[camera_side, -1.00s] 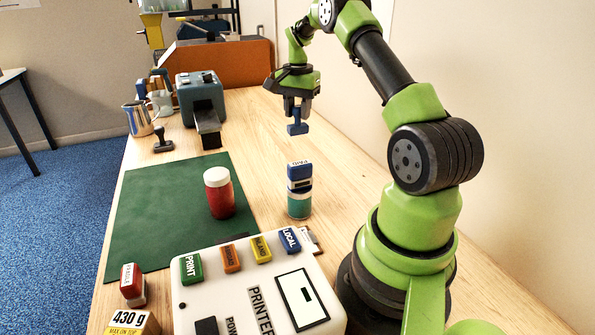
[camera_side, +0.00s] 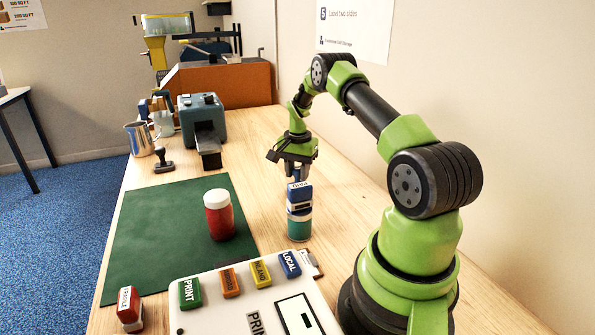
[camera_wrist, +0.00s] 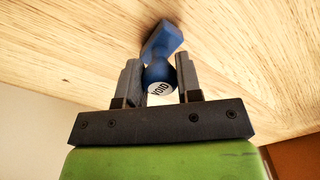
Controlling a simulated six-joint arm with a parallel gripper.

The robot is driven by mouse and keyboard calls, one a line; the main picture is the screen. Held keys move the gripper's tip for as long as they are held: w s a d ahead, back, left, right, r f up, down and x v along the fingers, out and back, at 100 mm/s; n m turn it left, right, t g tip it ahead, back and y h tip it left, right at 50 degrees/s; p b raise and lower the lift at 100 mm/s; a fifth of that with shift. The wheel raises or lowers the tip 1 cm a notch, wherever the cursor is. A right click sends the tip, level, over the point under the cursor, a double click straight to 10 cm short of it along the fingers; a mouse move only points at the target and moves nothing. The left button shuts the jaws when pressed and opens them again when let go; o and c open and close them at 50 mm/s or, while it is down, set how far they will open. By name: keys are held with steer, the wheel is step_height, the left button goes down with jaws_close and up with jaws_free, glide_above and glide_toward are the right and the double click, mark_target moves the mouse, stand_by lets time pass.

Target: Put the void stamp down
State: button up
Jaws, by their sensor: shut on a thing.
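The blue void stamp (camera_wrist: 162,43) is between the fingers of my gripper (camera_wrist: 160,85) in the wrist view. A dark shadow lies close to the block in the wrist view. I cannot tell whether it touches the table (camera_side: 262,140).
A green mat (camera_side: 150,230) bears a red jar with a white lid (camera_side: 219,215). A dark stamp (camera_side: 163,161), a metal jug (camera_side: 139,139) and a grey-blue machine (camera_side: 203,117) stand farther back. The label printer (camera_side: 215,310) is in front. Bare wood lies right of my gripper.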

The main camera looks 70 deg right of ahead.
steer(key=shift+f, duration=0.2)
steer(key=o, duration=0.9)
steer(key=shift+o, duration=0.2)
steer(key=shift+r, duration=0.15)
